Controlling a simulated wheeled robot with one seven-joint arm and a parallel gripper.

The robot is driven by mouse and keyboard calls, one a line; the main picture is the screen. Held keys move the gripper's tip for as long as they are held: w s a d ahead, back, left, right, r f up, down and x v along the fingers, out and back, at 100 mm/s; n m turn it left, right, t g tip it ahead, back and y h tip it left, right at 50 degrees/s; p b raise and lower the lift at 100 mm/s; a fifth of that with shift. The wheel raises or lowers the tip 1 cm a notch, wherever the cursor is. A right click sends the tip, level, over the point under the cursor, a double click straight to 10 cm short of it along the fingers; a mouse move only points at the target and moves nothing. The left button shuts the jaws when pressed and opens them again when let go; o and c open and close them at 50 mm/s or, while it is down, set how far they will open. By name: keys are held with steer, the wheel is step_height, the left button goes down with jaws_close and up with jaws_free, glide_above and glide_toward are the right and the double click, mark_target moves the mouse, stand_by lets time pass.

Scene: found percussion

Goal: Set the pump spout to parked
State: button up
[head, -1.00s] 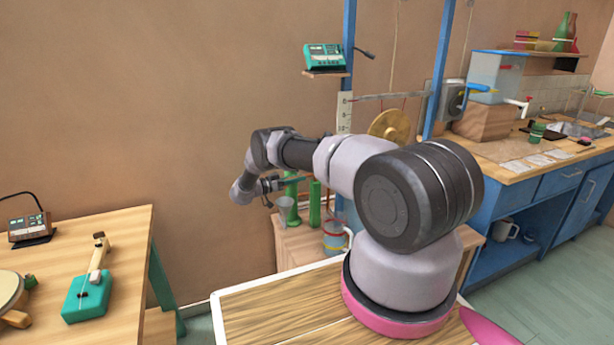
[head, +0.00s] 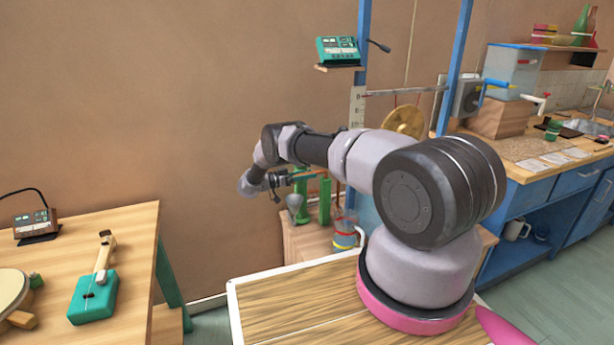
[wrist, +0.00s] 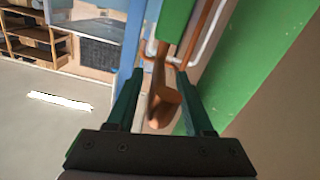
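The pump is a green column (head: 325,198) on a low wooden stand, left of the blue post in the head view. In the wrist view its green body (wrist: 235,85) runs up the right side. A copper-brown piece, apparently the spout (wrist: 163,108), hangs between my fingers. My gripper (wrist: 160,100) has its two dark green fingers apart, one on each side of this piece; I cannot tell whether either touches it. In the head view my gripper (head: 283,179) is beside the pump, small and partly hidden by its own wrist.
A grey cup-like vessel (head: 295,205) is below my gripper. A jug with coloured bands (head: 344,236) stands at the front of the wooden stand (head: 303,245). A blue post (head: 363,90) rises just right of the pump. A wooden table (head: 130,275) is at the left.

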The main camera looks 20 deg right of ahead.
steer(key=a, duration=1)
steer(key=shift+s+a, duration=0.2)
steer(key=shift+a, duration=0.2)
